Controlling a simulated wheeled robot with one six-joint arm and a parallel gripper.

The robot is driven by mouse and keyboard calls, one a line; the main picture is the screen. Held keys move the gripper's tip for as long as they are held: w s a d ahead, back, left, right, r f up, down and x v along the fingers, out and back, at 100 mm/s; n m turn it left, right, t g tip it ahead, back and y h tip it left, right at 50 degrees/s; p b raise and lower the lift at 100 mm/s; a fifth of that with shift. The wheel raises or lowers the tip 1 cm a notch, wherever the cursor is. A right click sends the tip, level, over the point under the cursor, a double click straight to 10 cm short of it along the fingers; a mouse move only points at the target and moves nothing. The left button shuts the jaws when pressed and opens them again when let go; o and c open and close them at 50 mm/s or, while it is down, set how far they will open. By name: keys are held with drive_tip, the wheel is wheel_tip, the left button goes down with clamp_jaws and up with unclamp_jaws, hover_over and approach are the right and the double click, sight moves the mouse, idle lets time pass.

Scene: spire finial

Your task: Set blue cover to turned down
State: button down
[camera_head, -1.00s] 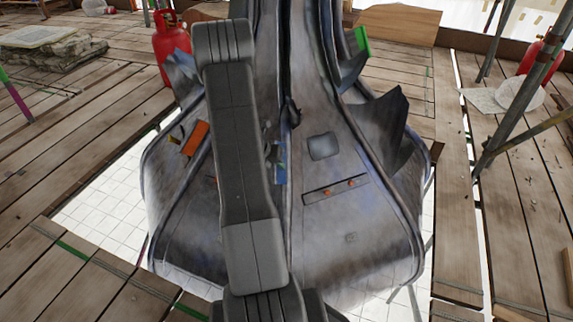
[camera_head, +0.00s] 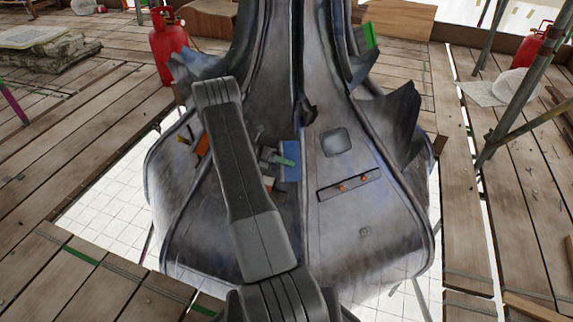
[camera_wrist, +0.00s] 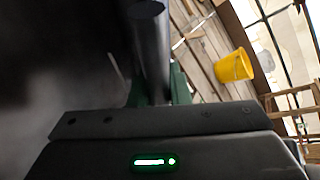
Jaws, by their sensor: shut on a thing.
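The blue cover (camera_head: 291,165) is a small blue panel on the grey metal flank of the spire, just left of its central seam in the head view. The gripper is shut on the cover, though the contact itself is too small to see. In the wrist view, my green fingers (camera_wrist: 158,88) show behind the dark gripper body, beside a dark round bar. The cover cannot be made out there.
A slotted plate with orange knobs (camera_head: 350,184) and a square grey pad (camera_head: 336,142) are right of the seam. Torn metal (camera_head: 392,115) juts out at the right. Red gas cylinders (camera_head: 167,45) stand on the planks. A yellow bucket (camera_wrist: 233,66) shows in the wrist view.

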drive_tip(key=shift+w+a+f+m+g+h+b, duration=0.2)
drive_tip(key=shift+w+f+m+g+h+b, duration=0.2)
drive_tip(key=shift+f+m+g+b, duration=0.15)
drive_tip(key=c, duration=1.4)
unclamp_jaws()
drive_tip(key=shift+w, duration=0.1)
drive_tip(key=shift+o, duration=0.2)
drive_tip(key=p+v, duration=0.1)
drive_tip(key=v, duration=0.6)
drive_tip(key=shift+a+p, duration=0.2)
drive_tip(key=shift+p, duration=0.15)
